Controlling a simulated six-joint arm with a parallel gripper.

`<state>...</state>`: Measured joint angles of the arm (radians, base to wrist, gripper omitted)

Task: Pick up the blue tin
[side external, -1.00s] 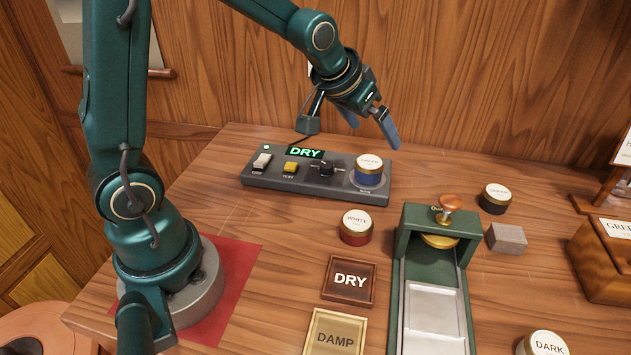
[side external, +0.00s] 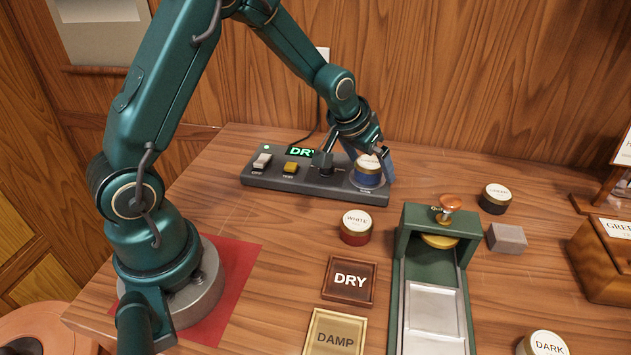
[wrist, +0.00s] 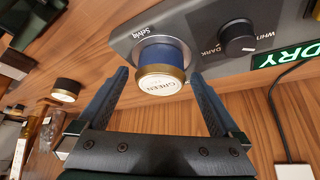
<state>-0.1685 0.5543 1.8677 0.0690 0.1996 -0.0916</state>
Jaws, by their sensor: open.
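The blue tin (side external: 369,179) has a gold rim and a white lid label, which reads GREEN in the wrist view (wrist: 163,58). It stands upright on the round pad at the right end of the grey tester box (side external: 270,178). My gripper (side external: 374,163) is down at the tin, its blue fingers open on either side of it. In the wrist view the tin lies between my two fingers (wrist: 161,82), with gaps showing on both sides. The near finger partly covers the lid in the side view.
The tester has a lit DRY display, switches and a black knob (wrist: 238,38) close to my gripper. A red WHITE tin (side external: 356,228) stands in front. A green press (side external: 408,235), a dark tin (side external: 495,199) and a grey block (side external: 507,238) are to the right.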

